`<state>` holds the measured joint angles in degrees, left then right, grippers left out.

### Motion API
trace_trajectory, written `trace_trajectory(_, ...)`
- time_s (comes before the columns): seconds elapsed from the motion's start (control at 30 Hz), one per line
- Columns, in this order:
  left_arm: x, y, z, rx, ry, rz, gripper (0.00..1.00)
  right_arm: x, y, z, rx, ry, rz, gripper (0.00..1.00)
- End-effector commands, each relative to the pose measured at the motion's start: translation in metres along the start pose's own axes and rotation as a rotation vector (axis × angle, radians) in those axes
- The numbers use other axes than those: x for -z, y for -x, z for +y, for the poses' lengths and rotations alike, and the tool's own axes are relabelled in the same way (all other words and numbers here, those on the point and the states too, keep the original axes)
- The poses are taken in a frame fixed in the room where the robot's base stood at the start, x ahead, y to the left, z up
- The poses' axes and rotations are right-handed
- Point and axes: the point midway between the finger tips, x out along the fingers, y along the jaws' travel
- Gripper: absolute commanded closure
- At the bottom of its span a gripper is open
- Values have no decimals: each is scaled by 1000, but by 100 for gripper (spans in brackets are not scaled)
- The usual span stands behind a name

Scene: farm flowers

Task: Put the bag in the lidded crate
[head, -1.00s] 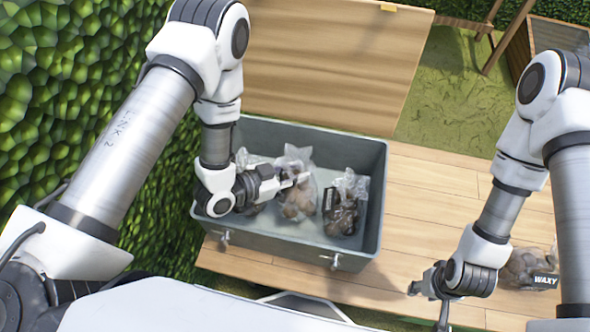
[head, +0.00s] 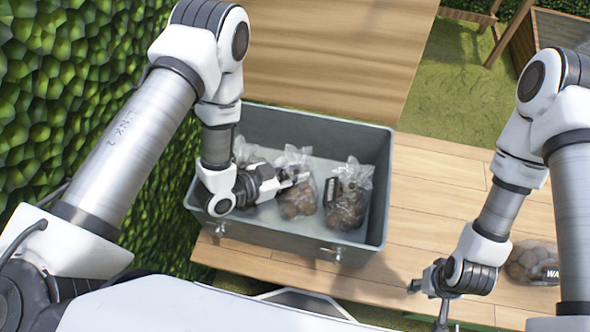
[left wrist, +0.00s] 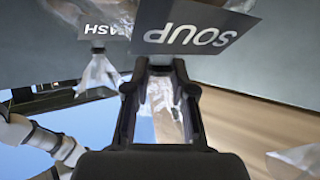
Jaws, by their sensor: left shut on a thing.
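The grey crate (head: 386,190) stands open on the planks, with a wooden lid-like panel (head: 325,60) raised behind it. My left gripper (head: 296,180) reaches into the crate and is shut on a clear bag (head: 297,203) of brown round things, the middle one. In the left wrist view clear film (left wrist: 164,98) shows between the fingers, near a dark SOUP label (left wrist: 195,36). One bag (head: 347,204) lies to its right, and another (head: 243,150) is partly hidden behind my left arm. My right gripper (head: 428,300) is low at the right; its jaws are unclear.
Another bag (head: 533,262) lies on the planks at the right, its label partly hidden by my right arm. The planks (head: 425,200) right of the crate are clear. A green hedge (head: 60,100) borders the left.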

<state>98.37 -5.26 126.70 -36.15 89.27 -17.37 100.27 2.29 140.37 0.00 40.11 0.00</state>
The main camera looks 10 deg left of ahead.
Motion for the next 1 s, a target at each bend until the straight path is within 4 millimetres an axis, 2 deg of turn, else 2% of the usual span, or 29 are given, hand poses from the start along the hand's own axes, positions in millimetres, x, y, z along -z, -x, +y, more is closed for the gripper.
trace_trajectory(0.5, -9, -4, 0, 0, -1, 2, 100, 0, -8, 0, 0, 0, 0, 60)
trace_trajectory(0.53, -8, -4, 0, 0, -1, 2, 69, 0, -7, 0, 0, 0, 0, 60)
trace_trajectory(0.6, -8, -4, 0, 0, -1, 2, 47, 0, -7, 0, 0, 0, 0, 60)
trace_trajectory(0.87, -9, -4, 0, 0, 0, -1, 47, 0, -7, 0, 0, 0, 0, 60)
trace_trajectory(1.0, 0, 0, 0, 0, -1, 0, 47, 0, -7, 0, 0, 0, 0, 60)
